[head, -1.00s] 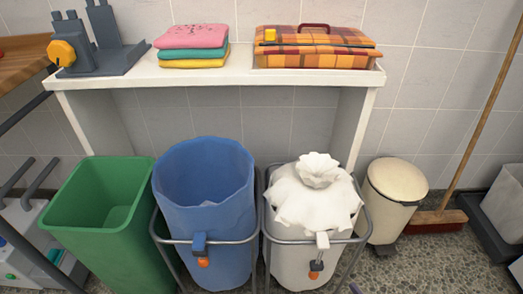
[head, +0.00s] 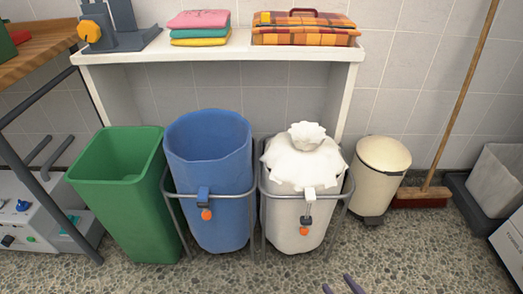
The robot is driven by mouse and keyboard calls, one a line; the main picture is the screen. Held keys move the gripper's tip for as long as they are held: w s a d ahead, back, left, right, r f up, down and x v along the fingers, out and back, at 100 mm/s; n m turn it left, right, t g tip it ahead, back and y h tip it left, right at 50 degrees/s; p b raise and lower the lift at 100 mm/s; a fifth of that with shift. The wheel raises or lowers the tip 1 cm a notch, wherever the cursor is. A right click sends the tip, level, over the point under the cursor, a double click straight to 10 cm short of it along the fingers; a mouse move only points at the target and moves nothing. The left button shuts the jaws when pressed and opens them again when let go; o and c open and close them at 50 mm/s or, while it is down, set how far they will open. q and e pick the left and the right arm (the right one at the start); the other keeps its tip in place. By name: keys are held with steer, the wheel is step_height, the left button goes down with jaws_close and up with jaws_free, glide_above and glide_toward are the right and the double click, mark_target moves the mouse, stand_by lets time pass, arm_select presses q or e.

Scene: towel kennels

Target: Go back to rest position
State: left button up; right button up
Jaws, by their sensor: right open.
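My right gripper (head: 340,287) shows only as two dark fingertips at the bottom edge of the head view. They are apart with bare floor between them, so it is open and empty. It is in front of the white bin and touches nothing I can see. The rest of it is cut off by the frame. My left gripper is not in view.
A green bin (head: 125,205), a blue bin (head: 210,150) and a white bin (head: 285,215) with crumpled white cloth (head: 305,160) on top stand before a white shelf (head: 240,48). A cream pedal bin (head: 378,185) and broom (head: 462,90) stand right. The speckled floor (head: 420,260) in front is clear.

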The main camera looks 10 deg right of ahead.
steer(key=s+a+r+m+g+h, duration=0.1)
steer(key=s+r+g+h, duration=0.1)
steer(key=s+r+g, duration=0.4)
steer(key=s+a+r+g+h, duration=0.2)
steer(key=s+r+g+h, duration=0.1)
steer(key=s+r+g, duration=0.35)
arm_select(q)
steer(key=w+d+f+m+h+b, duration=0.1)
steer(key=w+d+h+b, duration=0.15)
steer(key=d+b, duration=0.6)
arm_select(e)
steer(key=w+a+f+t+y+b, duration=0.1)
steer(key=w+a+f+t+y, duration=0.2)
steer(key=a, duration=0.4)
steer(key=w+a+f+t+y+b, duration=0.1)
steer(key=w+a+f+t+y, duration=0.15)
steer(key=w+a, duration=0.35)
arm_select(q)
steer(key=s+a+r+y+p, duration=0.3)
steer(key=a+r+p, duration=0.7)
steer(key=p, duration=1.8)
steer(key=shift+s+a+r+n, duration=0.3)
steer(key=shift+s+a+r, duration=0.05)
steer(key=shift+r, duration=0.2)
arm_select(e)
steer(key=s+d+r+h, duration=0.2)
steer(key=d+r, duration=0.5)
steer(key=r, duration=0.5)
steer(key=shift+s+r+h, duration=0.35)
steer(key=shift+s, duration=0.5)
